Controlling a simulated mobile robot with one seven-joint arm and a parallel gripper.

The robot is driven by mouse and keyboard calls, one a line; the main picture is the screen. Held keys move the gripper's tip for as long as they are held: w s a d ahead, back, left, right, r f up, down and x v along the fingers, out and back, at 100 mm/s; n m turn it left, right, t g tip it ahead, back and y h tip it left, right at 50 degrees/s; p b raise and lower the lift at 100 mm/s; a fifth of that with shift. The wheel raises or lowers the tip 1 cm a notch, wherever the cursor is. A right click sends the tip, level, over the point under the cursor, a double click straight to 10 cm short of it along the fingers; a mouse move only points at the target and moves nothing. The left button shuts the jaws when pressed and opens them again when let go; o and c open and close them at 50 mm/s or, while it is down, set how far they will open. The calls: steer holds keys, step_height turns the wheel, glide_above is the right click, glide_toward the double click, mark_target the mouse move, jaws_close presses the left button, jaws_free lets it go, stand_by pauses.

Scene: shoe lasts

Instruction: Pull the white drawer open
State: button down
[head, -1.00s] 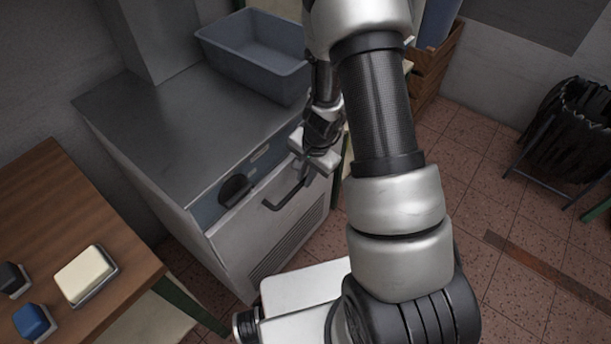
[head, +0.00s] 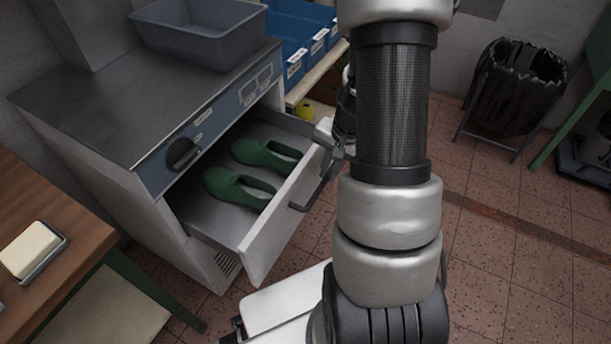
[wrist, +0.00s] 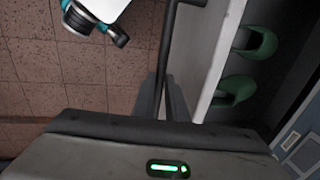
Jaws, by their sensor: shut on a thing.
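The white drawer (head: 275,222) stands pulled out of the grey cabinet (head: 150,100) in the head view. Two green shoe lasts (head: 238,187) lie inside on its metal floor. The dark bar handle (head: 312,197) runs along the drawer front; it also shows in the wrist view (wrist: 170,45). My gripper (head: 330,145) is at the far end of the handle, partly hidden behind my arm. In the wrist view my gripper's dark fingers (wrist: 160,95) sit on both sides of the handle bar, shut on it.
A grey bin (head: 200,35) stands on the cabinet top. Blue bins (head: 300,40) are on a shelf behind. A wooden table (head: 40,215) with a cream block (head: 30,250) is at left. A black-bagged bin (head: 510,90) stands at right. Open tiled floor (head: 490,240) lies at right.

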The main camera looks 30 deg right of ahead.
steer(key=s+d+b, duration=0.2)
steer(key=s+d, duration=0.3)
steer(key=s, duration=0.2)
steer(key=shift+b, duration=0.3)
steer(key=c, duration=1.8)
jaws_free()
steer(key=shift+o, duration=0.2)
step_height(320, 180, up, 17)
steer(key=s+d+p, duration=0.2)
steer(key=p, duration=0.4)
steer(key=shift+s, duration=0.35)
